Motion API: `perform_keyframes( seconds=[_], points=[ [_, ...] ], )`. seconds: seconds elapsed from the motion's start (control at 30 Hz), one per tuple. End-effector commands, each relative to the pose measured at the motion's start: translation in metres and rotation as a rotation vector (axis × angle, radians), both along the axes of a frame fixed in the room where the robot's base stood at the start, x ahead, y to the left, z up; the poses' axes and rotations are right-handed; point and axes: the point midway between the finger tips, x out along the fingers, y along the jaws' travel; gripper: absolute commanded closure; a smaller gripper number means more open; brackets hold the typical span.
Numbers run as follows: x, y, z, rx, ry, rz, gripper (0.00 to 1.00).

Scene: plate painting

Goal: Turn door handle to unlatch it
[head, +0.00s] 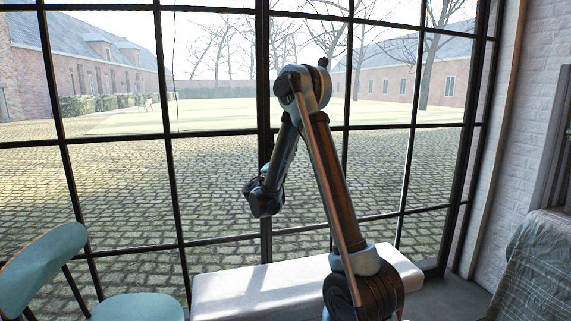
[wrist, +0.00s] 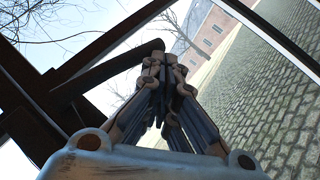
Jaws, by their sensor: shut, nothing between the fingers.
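The door (head: 264,110) is a large dark metal-framed glass grid and fills much of the head view. In the wrist view a dark bar that looks like the door handle (wrist: 105,68) slants up from the frame at the left to a rounded end beside my fingertips. My gripper (wrist: 163,58) is shut and empty, its fingertips close to that end. I cannot tell whether they touch it. In the head view the handle is not distinguishable, and my arm's wrist covers part of the central frame post.
A white bench (head: 255,290) stands below the glass. A teal chair (head: 45,265) is at the lower left. A cloth-covered piece (head: 535,270) stands at the right by the white brick wall (head: 510,130). Beyond the glass is a cobbled courtyard (head: 110,180).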

Motion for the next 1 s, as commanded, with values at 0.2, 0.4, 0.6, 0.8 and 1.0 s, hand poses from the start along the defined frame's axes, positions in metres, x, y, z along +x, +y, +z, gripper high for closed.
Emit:
perform_keyframes(
  seconds=[0.2,0.4,0.6,0.8,1.0],
  points=[
    [0.0011,-0.0045,0.0077,0.000,0.000,0.001,1.00],
    [0.0016,-0.0063,0.0109,0.001,0.000,0.001,1.00],
    [0.0017,-0.0066,0.0115,0.001,0.000,0.001,1.00],
    [0.0016,-0.0065,0.0116,0.001,0.000,0.001,1.00],
    [0.0019,-0.0064,0.0100,0.001,0.000,0.001,1.00]
  ],
)
